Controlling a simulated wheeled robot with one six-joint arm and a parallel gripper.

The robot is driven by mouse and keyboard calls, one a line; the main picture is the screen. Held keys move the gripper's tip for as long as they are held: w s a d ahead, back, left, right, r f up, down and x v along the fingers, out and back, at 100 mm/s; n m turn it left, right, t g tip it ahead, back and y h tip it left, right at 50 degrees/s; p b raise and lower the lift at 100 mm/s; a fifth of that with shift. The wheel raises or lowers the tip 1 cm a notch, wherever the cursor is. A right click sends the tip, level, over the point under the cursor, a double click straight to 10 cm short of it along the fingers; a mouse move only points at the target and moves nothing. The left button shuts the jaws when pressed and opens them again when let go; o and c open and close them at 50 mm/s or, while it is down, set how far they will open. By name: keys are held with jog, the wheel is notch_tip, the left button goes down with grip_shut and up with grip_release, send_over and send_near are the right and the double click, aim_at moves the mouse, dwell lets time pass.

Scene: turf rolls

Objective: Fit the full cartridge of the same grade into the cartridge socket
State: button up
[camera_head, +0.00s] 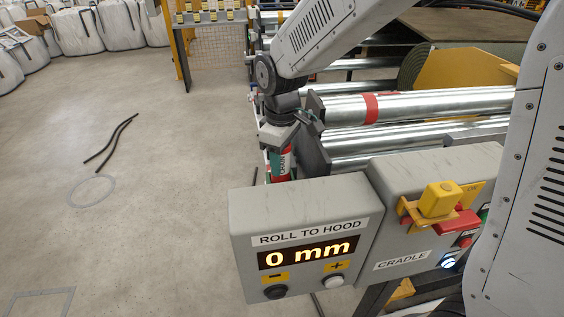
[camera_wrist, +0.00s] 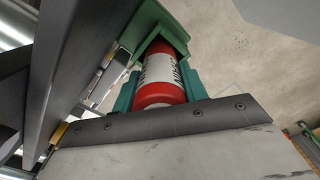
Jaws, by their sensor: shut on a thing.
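My gripper (camera_head: 283,140) points down behind the display box and is shut on a red cartridge (camera_head: 283,167) with a white label and dark lettering, which I cannot read surely. In the wrist view the red cartridge (camera_wrist: 160,88) lies between green pieces on both sides. A green bracket (camera_wrist: 150,22) is at its far end, close to it or touching; I cannot tell which. I cannot make out the cartridge socket for certain, nor whether the cartridge is seated in anything. The cartridge's lower end is hidden by the display box in the head view.
The display box (camera_head: 302,195) reads "ROLL TO HOOD" and "0 mm". Beside it is the cradle control box (camera_head: 403,264) with a yellow block and buttons. Steel rollers (camera_head: 430,103) lie right of my gripper. Dark strips (camera_head: 112,142) lie on the open floor at left, with white sacks behind.

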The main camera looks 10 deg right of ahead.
jog(key=shift+f, duration=0.65)
jog(key=shift+f, duration=0.1)
jog(key=o, duration=1.3)
notch_tip(320, 180, up, 12)
jog(key=shift+r, duration=0.1)
